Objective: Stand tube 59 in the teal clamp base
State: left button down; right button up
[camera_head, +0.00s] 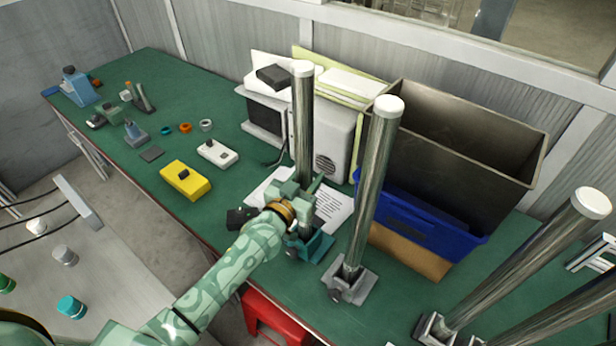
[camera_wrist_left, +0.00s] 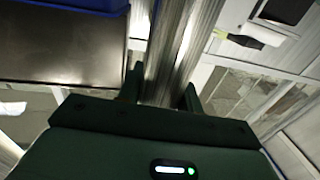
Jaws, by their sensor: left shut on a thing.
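A tall shiny metal tube (camera_head: 304,120) with a white cap stands nearly upright in the head view. No number can be read on it, so I cannot confirm it is tube 59. My left gripper (camera_head: 301,190) is shut on its lower part. In the left wrist view the tube (camera_wrist_left: 178,50) runs up between the two fingers of the gripper (camera_wrist_left: 163,92). The teal clamp base (camera_head: 318,246) sits on the green table directly below the gripper.
Another capped tube (camera_head: 372,180) stands in a grey clamp base (camera_head: 350,281) just right. More tubes (camera_head: 535,260) lean at far right. A blue bin (camera_head: 420,222), a dark box (camera_head: 455,140) and a pale speaker-like unit (camera_head: 335,135) stand behind. A yellow box (camera_head: 186,181) lies left.

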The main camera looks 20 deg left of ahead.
pick_arm(q)
jog(key=shift+r+p, duration=0.15)
jog(key=shift+p, duration=0.2)
dwell(0.6)
jog(key=shift+f+b, duration=0.55)
jog(key=shift+f, duration=0.15)
jog(key=c, duration=1.2)
grip_release()
jog(key=shift+s, duration=0.1)
jog(key=shift+s, duration=0.1)
jog(key=p+v, duration=0.4)
jog(key=v, duration=0.7)
